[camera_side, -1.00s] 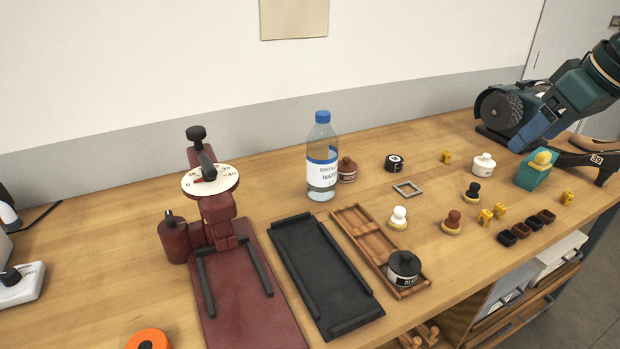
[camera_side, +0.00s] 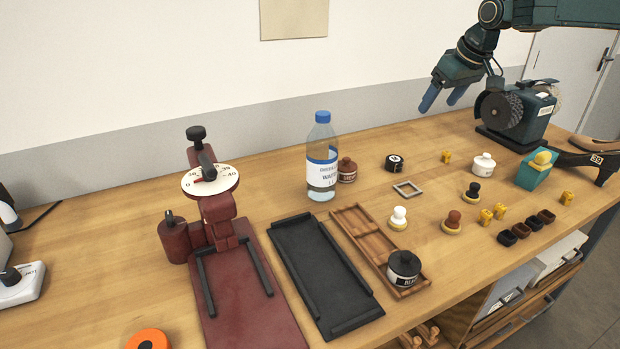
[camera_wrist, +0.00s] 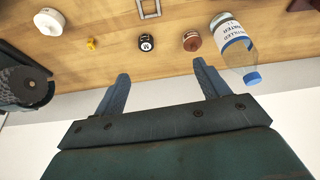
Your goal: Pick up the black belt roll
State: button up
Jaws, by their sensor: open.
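The black belt roll (camera_side: 394,162) is a small dark coil with a pale label on the tabletop, right of the water bottle. In the wrist view the roll (camera_wrist: 146,42) shows at the upper middle, beyond the fingertips. My gripper (camera_side: 441,101) is above the back of the table, up and to the right of the roll and apart from it. In the wrist view my gripper (camera_wrist: 161,72) has its two blue fingers wide apart with nothing between them.
The water bottle (camera_side: 321,165) and a brown jar (camera_side: 347,170) stand left of the roll. A grey square frame (camera_side: 407,188) lies in front, and a small yellow piece (camera_side: 446,157) and white jar (camera_side: 483,163) lie right. A grinder (camera_side: 515,113) stands behind right.

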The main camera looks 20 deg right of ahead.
jog(key=w+d+f, duration=0.5)
jog(key=w+f, duration=0.6)
jog(key=shift+d+f, duration=0.25)
jog(key=shift+f, duration=0.1)
jog(key=shift+f, duration=0.1)
send_over(395, 159)
jog(key=s, duration=0.3)
jog(key=shift+w+d+f, duration=0.1)
jog(key=shift+f, duration=1.85)
jog(key=shift+d+f, duration=0.1)
jog(key=shift+f, duration=1.85)
jog(key=shift+x, duration=2.6)
jog(key=c, duration=1.1)
